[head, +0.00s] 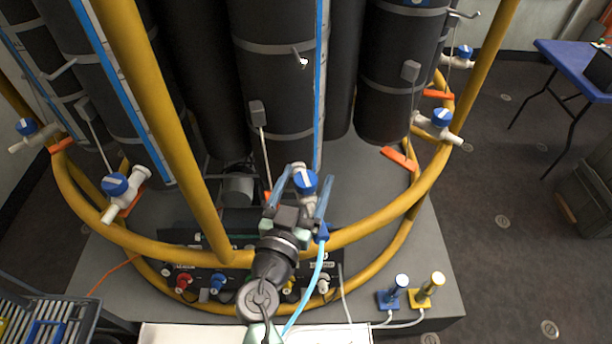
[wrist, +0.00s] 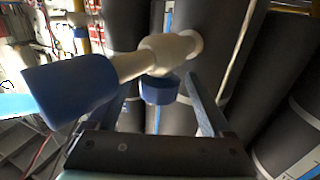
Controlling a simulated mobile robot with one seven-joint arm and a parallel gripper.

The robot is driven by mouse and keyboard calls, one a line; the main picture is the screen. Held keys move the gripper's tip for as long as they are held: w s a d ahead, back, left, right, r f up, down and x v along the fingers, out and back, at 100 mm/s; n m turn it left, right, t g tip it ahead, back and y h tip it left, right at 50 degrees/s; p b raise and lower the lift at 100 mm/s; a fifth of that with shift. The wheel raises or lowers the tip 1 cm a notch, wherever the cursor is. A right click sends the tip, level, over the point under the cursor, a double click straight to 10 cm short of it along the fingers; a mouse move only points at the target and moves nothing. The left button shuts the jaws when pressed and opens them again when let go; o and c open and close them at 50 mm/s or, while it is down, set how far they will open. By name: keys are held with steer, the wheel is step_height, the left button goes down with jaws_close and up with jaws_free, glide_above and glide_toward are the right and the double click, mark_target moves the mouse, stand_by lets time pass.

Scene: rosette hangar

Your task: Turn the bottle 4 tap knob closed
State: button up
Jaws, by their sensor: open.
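A white tap (head: 308,202) with a round blue knob (head: 305,181) stands at the front of the bottle rack, in the middle of the head view. My gripper (head: 307,174) is open, with one finger on each side of this knob. In the wrist view the knob (wrist: 158,90) hangs below the white tap body (wrist: 170,52), between my open fingers (wrist: 158,82). Contact between fingers and knob cannot be told. A blue hose fitting (wrist: 68,90) sits on the tap's left end there. I can read no bottle number.
A yellow tubular rail (head: 385,220) curves around the black bottles (head: 275,90), with an upright post left of my gripper. Other blue-knobbed taps (head: 116,184) sit left and right. A light-blue hose (head: 318,268) runs down beside my arm. A connector panel (head: 210,282) lies below.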

steer(key=shift+w, duration=0.1)
jaws_close()
stand_by(0.4)
